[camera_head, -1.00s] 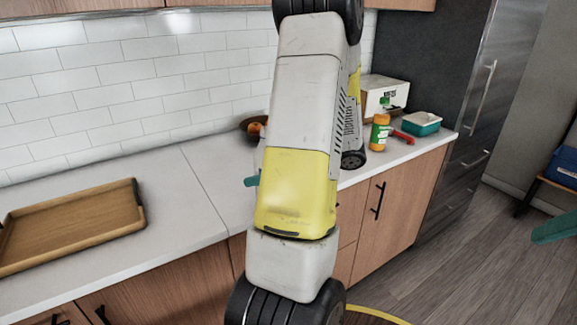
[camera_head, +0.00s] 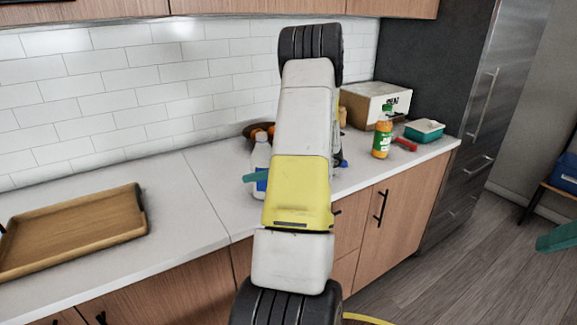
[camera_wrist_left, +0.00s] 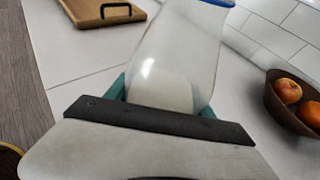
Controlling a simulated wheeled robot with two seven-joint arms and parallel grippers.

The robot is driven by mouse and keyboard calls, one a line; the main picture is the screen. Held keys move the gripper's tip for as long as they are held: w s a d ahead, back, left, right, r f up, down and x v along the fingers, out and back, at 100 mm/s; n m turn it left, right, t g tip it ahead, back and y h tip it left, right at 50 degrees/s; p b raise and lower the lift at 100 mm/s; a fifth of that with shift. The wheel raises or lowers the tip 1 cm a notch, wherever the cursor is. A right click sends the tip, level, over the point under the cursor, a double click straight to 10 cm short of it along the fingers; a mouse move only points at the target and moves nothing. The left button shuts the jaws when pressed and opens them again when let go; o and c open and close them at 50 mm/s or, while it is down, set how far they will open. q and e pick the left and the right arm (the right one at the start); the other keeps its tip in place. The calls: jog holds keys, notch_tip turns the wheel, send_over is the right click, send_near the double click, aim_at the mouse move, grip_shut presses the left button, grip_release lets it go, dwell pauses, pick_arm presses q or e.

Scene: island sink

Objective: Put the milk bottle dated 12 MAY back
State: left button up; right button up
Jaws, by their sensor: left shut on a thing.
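A translucent milk bottle (camera_wrist_left: 180,60) with a blue cap and white contents stands between the teal fingers of my left gripper (camera_wrist_left: 163,98), which is shut on it. In the head view the milk bottle (camera_head: 261,158) shows a patch of blue label above the counter. My left arm hides much of it, and I cannot tell whether its base touches the counter. No date can be read. One teal finger of the left gripper (camera_head: 256,177) shows in front of the bottle. A teal part of my right gripper (camera_head: 558,238) shows at the right edge, its jaws cut off.
A wooden tray (camera_head: 75,232) lies on the counter at left, with bare counter (camera_head: 190,215) beside it. A brown fruit bowl (camera_head: 253,129) stands behind the bottle. An orange juice bottle (camera_head: 381,140), a cardboard box (camera_head: 362,105) and a teal container (camera_head: 424,131) stand at right.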

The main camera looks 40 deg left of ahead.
pick_arm(q)
jog(key=o, duration=1.4)
jog(key=shift+f, duration=0.1)
jog(key=shift+w+d+r, duration=0.15)
jog(key=shift+d+r, duration=0.15)
jog(key=v, duration=1.1)
jog(key=s+d+r+n+t+h, duration=0.3)
jog(key=s+d+r+n+h, duration=0.1)
jog(key=d, duration=0.6)
jog(key=s+d+r+n+t+h, duration=0.4)
jog(key=s+d, duration=0.3)
jog(key=d, duration=0.3)
jog(key=s+d+r+n+t+h, duration=0.4)
jog(key=s+d+r+h, duration=0.1)
jog(key=d, duration=0.6)
jog(key=shift+s+n+h, duration=0.3)
jog(key=shift+n+h, duration=0.1)
jog(key=shift+h, duration=0.4)
